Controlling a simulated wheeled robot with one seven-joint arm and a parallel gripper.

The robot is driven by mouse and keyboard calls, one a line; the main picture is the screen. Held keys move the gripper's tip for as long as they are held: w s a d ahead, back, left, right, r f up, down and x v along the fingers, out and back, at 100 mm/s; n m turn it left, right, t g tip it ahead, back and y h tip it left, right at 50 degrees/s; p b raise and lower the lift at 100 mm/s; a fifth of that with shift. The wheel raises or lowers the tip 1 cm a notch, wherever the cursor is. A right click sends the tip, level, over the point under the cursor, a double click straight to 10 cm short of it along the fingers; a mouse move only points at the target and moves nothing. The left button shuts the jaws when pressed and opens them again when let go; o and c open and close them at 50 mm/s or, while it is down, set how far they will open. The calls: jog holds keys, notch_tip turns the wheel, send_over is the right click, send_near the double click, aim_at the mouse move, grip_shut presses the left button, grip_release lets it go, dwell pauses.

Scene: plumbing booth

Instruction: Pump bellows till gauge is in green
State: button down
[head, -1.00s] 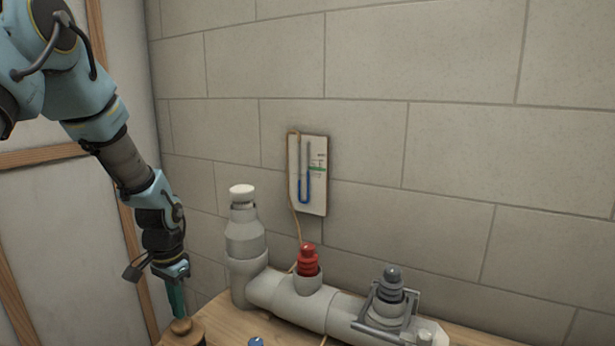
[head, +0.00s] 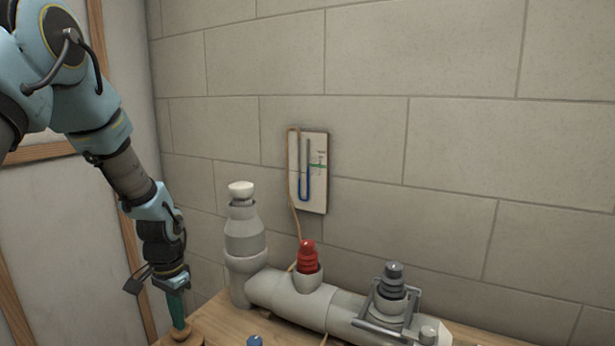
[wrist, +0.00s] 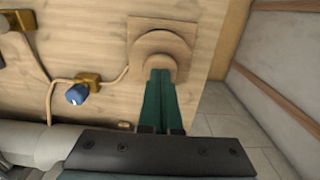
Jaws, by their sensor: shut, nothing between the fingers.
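The gauge (head: 309,172) is a white board on the wall with a U-shaped tube holding blue liquid. Its green mark sits on the right side, and the blue in the right leg reaches up to about that mark; the exact level is too small to read. The bellows (head: 188,342) shows only as a round wooden top at the bottom edge of the head view. In the wrist view the bellows (wrist: 150,45) is a round wooden disc with a knob on a square plate. My gripper (head: 179,323) is shut and empty, its green fingertips (wrist: 160,76) pointing down onto the knob, apparently touching it.
A grey pipe (head: 265,286) with a red plug (head: 308,257) and a clamped grey plug (head: 393,280) runs along the wooden bench right of my gripper. A blue-handled valve (wrist: 77,94) sits on the tube near the bellows. A wooden-framed panel stands at left.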

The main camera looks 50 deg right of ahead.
jog(key=shift+r+p, duration=1.55)
jog(key=shift+r, duration=0.45)
